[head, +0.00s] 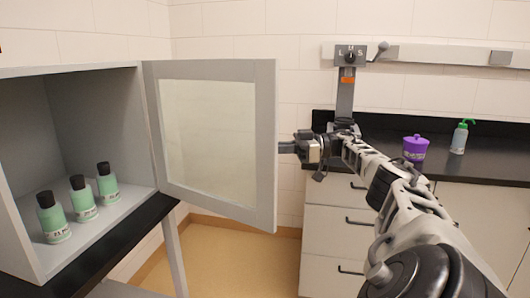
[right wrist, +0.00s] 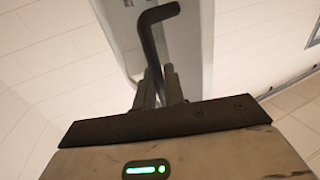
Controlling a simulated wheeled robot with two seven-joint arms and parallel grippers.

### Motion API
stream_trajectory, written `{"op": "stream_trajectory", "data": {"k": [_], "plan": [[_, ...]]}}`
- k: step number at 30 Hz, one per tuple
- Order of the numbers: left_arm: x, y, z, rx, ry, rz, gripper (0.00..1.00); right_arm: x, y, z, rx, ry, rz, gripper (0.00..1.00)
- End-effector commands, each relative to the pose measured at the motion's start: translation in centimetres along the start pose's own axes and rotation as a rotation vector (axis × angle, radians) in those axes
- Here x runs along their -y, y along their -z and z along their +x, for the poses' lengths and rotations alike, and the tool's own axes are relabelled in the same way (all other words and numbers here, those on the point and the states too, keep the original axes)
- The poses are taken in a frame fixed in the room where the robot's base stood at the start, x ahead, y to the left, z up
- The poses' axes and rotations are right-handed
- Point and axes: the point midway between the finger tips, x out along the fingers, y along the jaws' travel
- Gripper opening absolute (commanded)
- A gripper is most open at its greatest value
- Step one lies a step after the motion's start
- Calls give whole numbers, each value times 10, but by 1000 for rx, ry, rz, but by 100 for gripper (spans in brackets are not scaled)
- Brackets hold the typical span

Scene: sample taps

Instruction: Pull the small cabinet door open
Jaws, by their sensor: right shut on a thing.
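The small cabinet (head: 90,68) stands at the left in the head view. Its door (head: 263,95), a grey frame with a pale glass panel, is swung wide open to the right. My right gripper (head: 286,147) is at the outer edge of the door. In the right wrist view, my right gripper (right wrist: 158,85) is shut on the black bar handle (right wrist: 152,40), whose bent upper end shows above the fingers. In the head view the handle is hidden behind the door's edge. My left gripper is in neither view.
Several green bottles with black caps (head: 82,198) stand inside the cabinet. A black counter (head: 480,165) at the right holds a purple container (head: 415,149) and a green-topped spray bottle (head: 459,138). White drawers (head: 325,218) are below. Bare floor (head: 240,248) lies under the door.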

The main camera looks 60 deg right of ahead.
Motion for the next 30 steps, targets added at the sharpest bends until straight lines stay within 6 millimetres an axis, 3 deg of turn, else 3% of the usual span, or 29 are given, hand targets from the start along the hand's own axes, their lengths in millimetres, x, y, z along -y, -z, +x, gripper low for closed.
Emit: {"op": "stream_trajectory", "data": {"k": [17, 18, 19, 30], "plan": [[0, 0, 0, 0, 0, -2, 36, -2, 2, -5, -7, -3, -1, 0], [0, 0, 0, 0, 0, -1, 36, -2, 2, -5, -7, -2, 0, 22], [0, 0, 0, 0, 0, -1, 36, -2, 1, -5, -7, -2, 0, 27], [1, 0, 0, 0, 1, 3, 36, -2, 0, -6, -2, -3, 0, 27]]}}
